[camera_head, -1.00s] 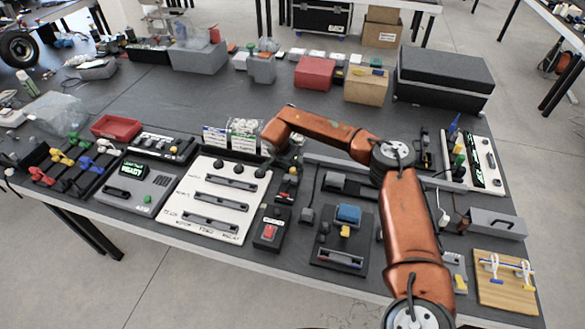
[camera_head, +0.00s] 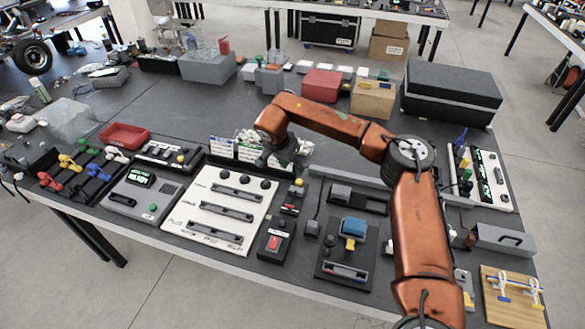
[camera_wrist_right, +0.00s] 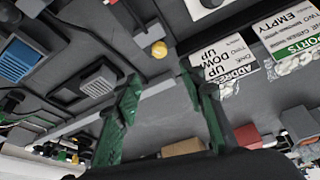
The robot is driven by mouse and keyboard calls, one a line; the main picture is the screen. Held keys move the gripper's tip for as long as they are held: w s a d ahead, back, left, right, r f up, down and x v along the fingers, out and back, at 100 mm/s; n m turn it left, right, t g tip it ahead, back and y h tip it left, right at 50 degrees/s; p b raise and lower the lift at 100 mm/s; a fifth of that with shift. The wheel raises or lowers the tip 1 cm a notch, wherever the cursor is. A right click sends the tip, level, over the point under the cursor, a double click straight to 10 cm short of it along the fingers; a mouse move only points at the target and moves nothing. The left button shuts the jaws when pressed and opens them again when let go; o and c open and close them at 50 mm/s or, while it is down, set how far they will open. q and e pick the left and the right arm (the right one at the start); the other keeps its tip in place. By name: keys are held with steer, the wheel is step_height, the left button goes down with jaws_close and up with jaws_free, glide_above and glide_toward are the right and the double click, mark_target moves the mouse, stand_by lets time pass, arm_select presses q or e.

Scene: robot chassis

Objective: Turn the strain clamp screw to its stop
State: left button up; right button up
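I cannot tell for sure which part is the strain clamp screw. A small yellow knob (camera_head: 299,182) stands at the back end of a narrow dark fixture (camera_head: 289,207), right of the white panel. In the right wrist view the yellow knob (camera_wrist_right: 159,49) shows ahead of the fingertips, apart from them. My right gripper (camera_head: 284,158) is just behind and left of the knob, above the table by the label cards. In the right wrist view its two green fingers (camera_wrist_right: 162,85) stand apart with nothing between them. My left gripper is in neither view.
A white panel (camera_head: 207,222) with slots and black knobs lies left of the fixture. A dark plate with a blue block (camera_head: 354,227) lies to its right. Label cards (camera_head: 236,150) stand close to my right gripper. The table middle behind is fairly clear.

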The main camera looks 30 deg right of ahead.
mark_target(299, 181)
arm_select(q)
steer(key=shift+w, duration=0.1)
